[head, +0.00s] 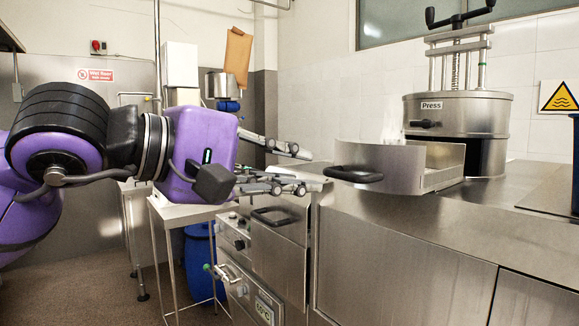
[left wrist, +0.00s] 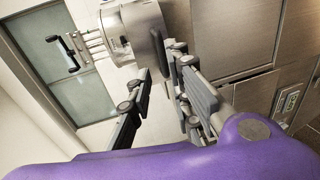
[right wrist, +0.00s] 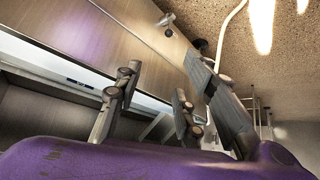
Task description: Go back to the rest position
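My left gripper (head: 298,170) reaches in from the left in the head view, its two fingers apart and nothing between them. Its fingertips are to the left of the black handle (head: 353,174) on the press's pulled-out metal drawer (head: 404,170), with a small gap in the picture. In the left wrist view the left gripper (left wrist: 160,80) also shows open and empty. My right gripper (right wrist: 150,88) shows only in the right wrist view, with its fingers spread and empty. My right arm is not in the head view.
The steel press (head: 465,113) stands on a metal counter (head: 470,218) at right. Below my left gripper is a steel unit (head: 268,243) with handle and display. A small table (head: 190,211), a blue barrel (head: 199,262) and a hanging brown board (head: 236,55) are behind.

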